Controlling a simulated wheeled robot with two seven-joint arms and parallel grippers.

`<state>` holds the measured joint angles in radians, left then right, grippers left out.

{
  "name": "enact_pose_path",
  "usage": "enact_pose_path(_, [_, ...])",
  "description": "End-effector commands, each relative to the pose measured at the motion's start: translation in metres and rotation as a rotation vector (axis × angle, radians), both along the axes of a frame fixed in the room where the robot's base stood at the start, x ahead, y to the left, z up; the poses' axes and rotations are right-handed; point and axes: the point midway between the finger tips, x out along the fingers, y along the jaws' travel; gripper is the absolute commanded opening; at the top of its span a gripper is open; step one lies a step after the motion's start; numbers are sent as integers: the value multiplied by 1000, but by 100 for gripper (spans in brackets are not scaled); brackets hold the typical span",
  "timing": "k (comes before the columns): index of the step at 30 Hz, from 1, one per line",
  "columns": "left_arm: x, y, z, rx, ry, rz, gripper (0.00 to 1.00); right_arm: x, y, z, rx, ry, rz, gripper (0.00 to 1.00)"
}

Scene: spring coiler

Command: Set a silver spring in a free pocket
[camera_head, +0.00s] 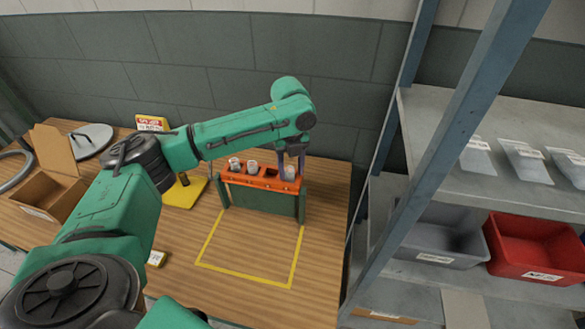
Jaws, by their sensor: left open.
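An orange rack (260,182) with a row of pockets sits on a green stand (262,201). Pale silver springs stand in it: one at the left end (234,164), one beside it (253,168), and one at the right end (289,172). The pocket (270,173) between the middle and right springs looks dark and empty. My left gripper (290,168) points down over the right end of the rack, open, its fingers on either side of the right spring. Whether they touch it I cannot tell. My right gripper is out of view.
A yellow outline (245,275) marks bare wooden table before the rack. A cardboard box (52,180) and a yellow stand (184,192) are at left. A metal shelf with a red bin (530,262) and a grey bin (440,245) stands at right.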

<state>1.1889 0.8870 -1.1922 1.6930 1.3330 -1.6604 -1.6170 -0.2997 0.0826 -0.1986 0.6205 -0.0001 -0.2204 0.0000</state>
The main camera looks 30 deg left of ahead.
Motion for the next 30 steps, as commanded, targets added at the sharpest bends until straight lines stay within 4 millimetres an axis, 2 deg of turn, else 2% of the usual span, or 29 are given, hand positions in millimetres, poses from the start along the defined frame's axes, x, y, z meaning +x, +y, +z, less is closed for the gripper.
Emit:
enact_pose_path(1, [-8,1,-12,5,34,0,68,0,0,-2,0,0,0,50])
enact_pose_path(3, [-8,1,-12,5,35,0,68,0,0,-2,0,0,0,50])
enact_pose_path(7, [-7,1,-9,5,34,0,68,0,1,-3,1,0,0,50])
enact_pose_path(10, [-7,0,0,5,30,0,68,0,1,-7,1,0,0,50])
enact_pose_path(14, [-4,-1,28,3,17,-1,68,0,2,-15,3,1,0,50])
enact_pose_path(21, [-3,-4,99,4,4,-2,68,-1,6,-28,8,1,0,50])
enact_pose_path(25, [-3,-5,135,6,1,-1,68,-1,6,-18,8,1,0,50])
enact_pose_path(30, [-3,-5,151,6,2,0,68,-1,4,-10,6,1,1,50])
